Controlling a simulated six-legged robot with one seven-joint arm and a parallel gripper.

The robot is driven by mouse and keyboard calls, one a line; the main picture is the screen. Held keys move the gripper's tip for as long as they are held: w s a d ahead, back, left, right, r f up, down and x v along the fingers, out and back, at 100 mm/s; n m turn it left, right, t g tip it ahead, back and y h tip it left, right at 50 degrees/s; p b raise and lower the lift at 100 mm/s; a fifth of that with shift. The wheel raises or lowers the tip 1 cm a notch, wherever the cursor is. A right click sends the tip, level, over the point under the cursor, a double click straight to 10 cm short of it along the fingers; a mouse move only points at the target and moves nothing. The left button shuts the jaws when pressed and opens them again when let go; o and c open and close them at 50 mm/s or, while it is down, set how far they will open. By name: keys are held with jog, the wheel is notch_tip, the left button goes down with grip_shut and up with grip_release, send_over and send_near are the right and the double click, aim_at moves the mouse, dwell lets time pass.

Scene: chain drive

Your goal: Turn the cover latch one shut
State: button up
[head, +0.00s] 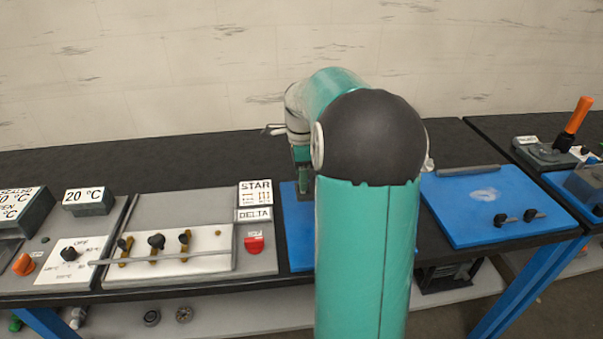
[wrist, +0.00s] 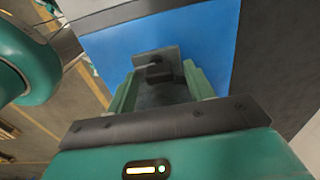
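My gripper (wrist: 160,84) shows in the wrist view with its two green fingers apart. A dark grey block-like fitting (wrist: 157,60) on a blue panel (wrist: 205,35) lies just beyond and between the fingertips. I cannot tell whether the fingers touch it, or whether it is a latch. In the head view my gripper (head: 303,184) points down over a blue panel (head: 297,230), mostly hidden behind my arm. Two black knobs with short bars, the first (head: 500,220) and the second (head: 531,215), sit at the front of the right blue plate (head: 455,220). No label marks latch one.
Left of my arm stands a grey panel (head: 180,209) with several brass-and-black fittings, a thin bar (head: 160,257) and a red knob (head: 254,243). A grey strip (head: 468,171) runs along the right plate's back. An orange-handled lever (head: 577,115) stands at far right.

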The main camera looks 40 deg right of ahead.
jog(key=c, duration=0.9)
jog(key=shift+n, duration=0.4)
jog(key=n, duration=0.3)
jog(key=shift+a+n, duration=0.15)
jog(key=shift+n, duration=0.25)
jog(key=n, duration=0.4)
jog(key=shift+a+n, duration=0.1)
jog(key=shift+n, duration=0.2)
jog(key=n, duration=0.4)
jog(key=shift+a, duration=0.1)
jog(key=n, duration=0.4)
jog(key=shift+n, duration=0.3)
jog(key=shift+s, duration=0.1)
